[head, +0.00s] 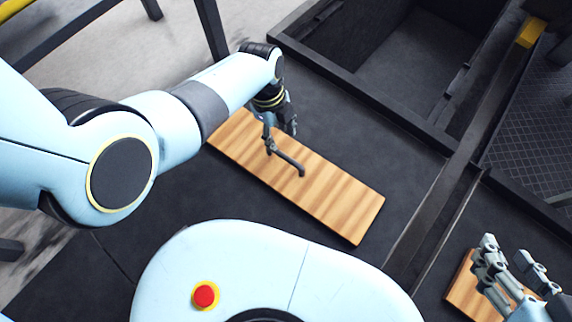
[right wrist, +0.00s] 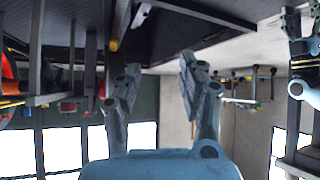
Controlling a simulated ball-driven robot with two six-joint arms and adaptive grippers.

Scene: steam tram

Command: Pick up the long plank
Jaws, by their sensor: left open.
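A long wooden plank (head: 335,200) with light and dark stripes lies flat on the dark floor in the middle of the head view, running from upper left to lower right. My left gripper (head: 280,132) is open above the plank's upper left half. A dark bent bar (head: 287,161) shows over the plank below the gripper; I cannot tell whether it touches the wood. My right gripper (head: 516,268) is open at the lower right, and its spread, empty fingers also show in the right wrist view (right wrist: 158,85).
Another wooden piece (head: 463,288) lies at the lower right, partly hidden by my right gripper. A dark open bin (head: 350,85) with a raised rim stands beyond the plank. A dark rail (head: 440,195) runs between the two wooden pieces.

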